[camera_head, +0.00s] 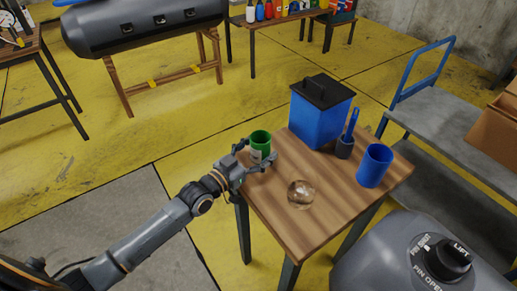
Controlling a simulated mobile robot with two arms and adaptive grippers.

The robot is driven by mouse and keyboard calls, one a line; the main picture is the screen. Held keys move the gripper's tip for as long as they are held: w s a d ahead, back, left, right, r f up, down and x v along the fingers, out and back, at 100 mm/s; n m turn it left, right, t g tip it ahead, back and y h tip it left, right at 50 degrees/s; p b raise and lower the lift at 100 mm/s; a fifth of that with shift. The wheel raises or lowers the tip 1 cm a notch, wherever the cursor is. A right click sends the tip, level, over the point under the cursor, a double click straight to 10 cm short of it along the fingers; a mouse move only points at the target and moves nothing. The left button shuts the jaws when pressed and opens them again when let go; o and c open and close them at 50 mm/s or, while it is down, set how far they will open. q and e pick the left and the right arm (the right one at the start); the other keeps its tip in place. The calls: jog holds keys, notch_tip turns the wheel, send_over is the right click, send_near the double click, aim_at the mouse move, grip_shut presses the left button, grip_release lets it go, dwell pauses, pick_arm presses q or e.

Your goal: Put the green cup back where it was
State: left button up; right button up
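The green cup (260,139) is upright at the left edge of the small wooden table (319,222). My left gripper (257,157) has its fingers on either side of the cup and looks shut on it. The fingers hide part of the cup's lower side. I cannot tell whether the cup's base touches the table or is held just off it. My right gripper is not in view.
On the table are a blue bin with a black lid (319,115), a dark holder (344,148) with a blue-handled tool, a blue cup (375,166) and a clear glass ball (300,194). A grey cart (440,120) stands to the right. The table's front is bare.

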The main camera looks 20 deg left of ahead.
pick_arm(q)
jog(key=shift+s+r, duration=0.1)
jog(key=shift+r, duration=0.05)
jog(key=v, duration=1.2)
